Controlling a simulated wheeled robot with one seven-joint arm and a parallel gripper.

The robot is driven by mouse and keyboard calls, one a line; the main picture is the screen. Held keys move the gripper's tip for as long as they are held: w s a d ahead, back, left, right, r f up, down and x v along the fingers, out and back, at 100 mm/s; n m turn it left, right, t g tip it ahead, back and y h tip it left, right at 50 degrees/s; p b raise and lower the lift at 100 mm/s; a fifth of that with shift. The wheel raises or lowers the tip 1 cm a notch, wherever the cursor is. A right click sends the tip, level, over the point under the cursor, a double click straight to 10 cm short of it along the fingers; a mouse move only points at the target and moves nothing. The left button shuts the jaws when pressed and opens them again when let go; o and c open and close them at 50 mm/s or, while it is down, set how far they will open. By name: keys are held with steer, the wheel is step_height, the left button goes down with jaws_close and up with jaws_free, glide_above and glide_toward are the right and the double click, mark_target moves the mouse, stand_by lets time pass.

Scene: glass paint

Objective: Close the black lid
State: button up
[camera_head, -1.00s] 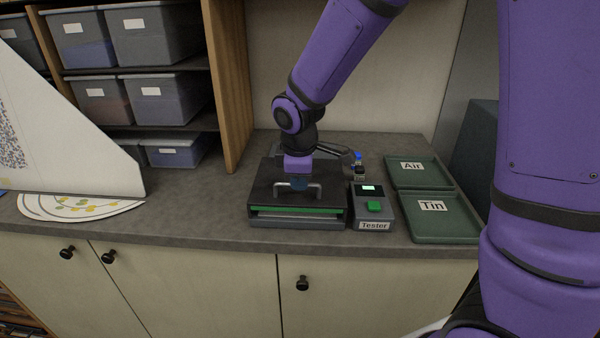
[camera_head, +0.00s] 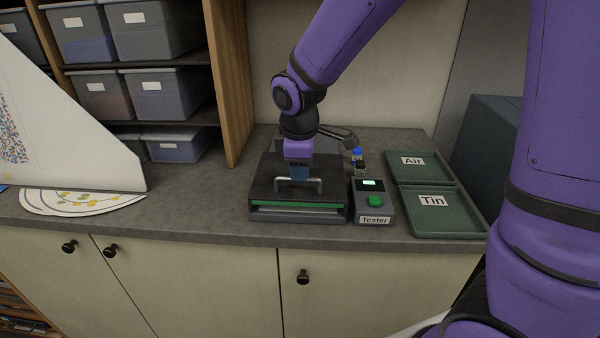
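The black lid (camera_head: 267,188) lies low and nearly flat over a grey box (camera_head: 297,217) on the counter. A green strip shows along the front, in a narrow gap between lid and box. A metal handle (camera_head: 317,186) stands on the lid's front part. My gripper (camera_head: 299,181) points down over the lid, just behind or at the handle. Its fingers are small and dark here, so I cannot tell whether they are open or shut, or whether they touch the handle or lid.
The tester (camera_head: 371,203) with a green button stands right of the box. Two green trays marked Air (camera_head: 430,174) and Tin (camera_head: 455,220) lie further right. A small blue-topped bottle (camera_head: 358,157) stands behind the tester.

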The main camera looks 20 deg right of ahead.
step_height(320, 180, up, 8)
steer(key=s, duration=0.1)
steer(key=shift+s+a, duration=0.25)
steer(key=shift+a, duration=0.05)
steer(key=shift+f, duration=0.1)
steer(key=s+d+r+m+t, duration=0.1)
steer(key=s+d+r+m, duration=0.2)
steer(key=s, duration=0.3)
steer(key=s+d+r+m+t, duration=0.1)
steer(key=s+d+r+m, duration=0.1)
steer(key=s+d+m, duration=0.3)
steer(key=s+d+r+m+t, duration=0.1)
steer(key=s+d+r+m, duration=0.2)
steer(key=s, duration=0.6)
steer(key=d+m, duration=0.1)
steer(key=m, duration=0.1)
steer(key=shift+s+r+m+y, duration=0.15)
steer(key=shift+r+m+y, duration=0.15)
steer(key=shift+r+y, duration=0.1)
steer(key=shift+d, duration=0.1)
steer(key=shift+c, duration=0.5)
